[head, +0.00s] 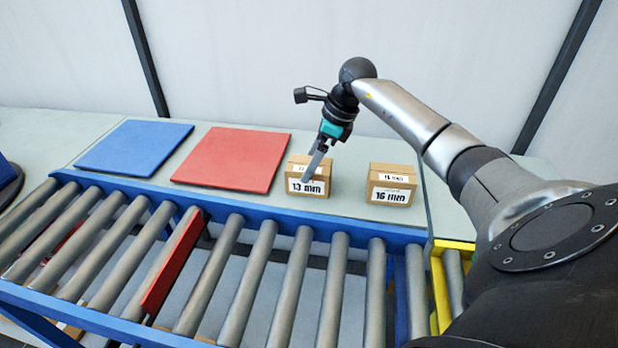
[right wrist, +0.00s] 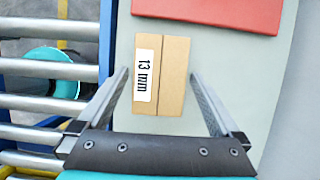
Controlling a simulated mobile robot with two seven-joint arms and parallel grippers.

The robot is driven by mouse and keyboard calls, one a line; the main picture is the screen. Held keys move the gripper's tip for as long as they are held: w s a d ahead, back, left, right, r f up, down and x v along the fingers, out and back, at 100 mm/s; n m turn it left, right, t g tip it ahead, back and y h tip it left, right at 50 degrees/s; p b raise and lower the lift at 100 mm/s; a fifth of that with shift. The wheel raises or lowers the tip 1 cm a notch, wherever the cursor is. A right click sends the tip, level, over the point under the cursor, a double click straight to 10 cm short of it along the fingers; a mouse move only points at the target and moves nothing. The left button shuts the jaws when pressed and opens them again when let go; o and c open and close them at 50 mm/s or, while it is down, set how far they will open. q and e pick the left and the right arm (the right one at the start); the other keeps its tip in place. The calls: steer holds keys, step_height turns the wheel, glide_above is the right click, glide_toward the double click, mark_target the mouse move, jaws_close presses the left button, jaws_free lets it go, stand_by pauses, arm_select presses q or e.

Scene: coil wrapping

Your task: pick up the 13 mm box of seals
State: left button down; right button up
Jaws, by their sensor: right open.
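The 13 mm box (head: 308,187) is a small brown carton with a white "13 mm" label, standing on the grey table behind the roller conveyor. My right gripper (head: 310,172) is at this box, with its fingers in front of part of the carton. In the right wrist view the 13 mm box (right wrist: 161,74) lies between the fingertips of my open right gripper (right wrist: 162,72), with a gap on both sides. The fingers reach along its near part and do not appear to touch it. My left gripper is not in view.
A similar 16 mm box (head: 391,186) stands to the right on the table. A red mat (head: 230,158) and a blue mat (head: 134,147) lie to the left. The blue-framed roller conveyor (head: 262,285) runs along the front, with a red bar (head: 172,262) across it.

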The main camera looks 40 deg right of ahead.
steer(key=b+x, duration=0.1)
steer(key=x, duration=0.3)
steer(key=shift+s, duration=0.1)
steer(key=shift+f, duration=0.3)
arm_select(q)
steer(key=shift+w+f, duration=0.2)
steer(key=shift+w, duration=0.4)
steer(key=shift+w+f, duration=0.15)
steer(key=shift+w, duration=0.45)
arm_select(e)
steer(key=shift+w+a+f, duration=0.1)
steer(key=shift+w+f, duration=0.05)
steer(key=shift+w, duration=0.05)
arm_select(q)
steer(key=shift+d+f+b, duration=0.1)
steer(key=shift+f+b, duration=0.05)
steer(key=shift+b, duration=0.2)
arm_select(e)
steer(key=shift+f, duration=0.3)
jaws_close()
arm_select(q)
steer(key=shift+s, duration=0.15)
arm_select(e)
steer(key=shift+r, duration=0.1)
